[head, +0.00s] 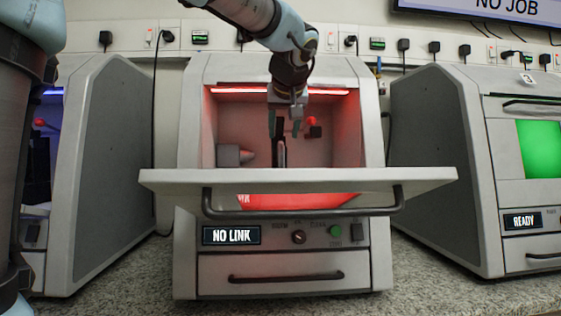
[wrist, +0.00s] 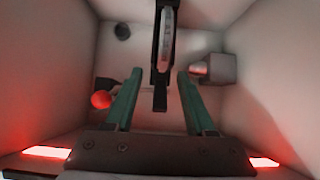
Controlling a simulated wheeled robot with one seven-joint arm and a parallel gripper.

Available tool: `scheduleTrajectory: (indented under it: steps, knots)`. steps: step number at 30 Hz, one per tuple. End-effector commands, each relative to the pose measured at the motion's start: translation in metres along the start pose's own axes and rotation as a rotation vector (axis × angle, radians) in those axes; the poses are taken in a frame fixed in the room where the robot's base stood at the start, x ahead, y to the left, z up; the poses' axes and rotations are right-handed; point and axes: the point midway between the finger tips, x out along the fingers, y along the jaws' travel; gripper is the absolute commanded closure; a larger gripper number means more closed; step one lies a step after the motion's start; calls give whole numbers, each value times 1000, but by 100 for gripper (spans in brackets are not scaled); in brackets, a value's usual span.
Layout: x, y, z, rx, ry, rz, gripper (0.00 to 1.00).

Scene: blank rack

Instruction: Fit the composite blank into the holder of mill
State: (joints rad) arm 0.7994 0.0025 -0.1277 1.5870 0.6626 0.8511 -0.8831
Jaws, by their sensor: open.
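The mill (head: 190,140) in the middle has its front door tilted open. Inside stands a dark upright holder (head: 279,130), also in the wrist view (wrist: 160,98). A pale, narrow, edge-on piece, which looks like the blank (wrist: 166,40), sits in the holder's slot; its grey edge shows in the head view (head: 282,155). My gripper (head: 284,124) is inside the chamber with its green fingers apart. In the wrist view the fingers (wrist: 158,76) stand on either side of the holder's near end, with gaps and nothing gripped. How deep the blank sits is unclear.
A grey spindle (head: 229,155) juts from the chamber's left wall and a red ball (head: 312,121) sits at the right. The open door panel (head: 300,180) sticks out in front. The display (head: 231,236) reads NO LINK. Other machines (head: 445,140) flank the mill.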

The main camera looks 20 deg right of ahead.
Motion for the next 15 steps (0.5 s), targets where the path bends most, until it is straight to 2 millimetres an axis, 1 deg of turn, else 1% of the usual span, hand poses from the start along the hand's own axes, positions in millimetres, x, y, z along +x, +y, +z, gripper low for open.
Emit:
scheduleTrajectory:
  steps: [1,3,7,10,15]
  knots:
    - [8,-2,0,1,-3,-2,45]
    - [19,-4,0,1,-2,-2,45]
    - [36,-4,0,1,-1,-1,45]
    - [41,-5,0,1,-1,-1,45]
    - [42,-4,0,1,0,-1,45]
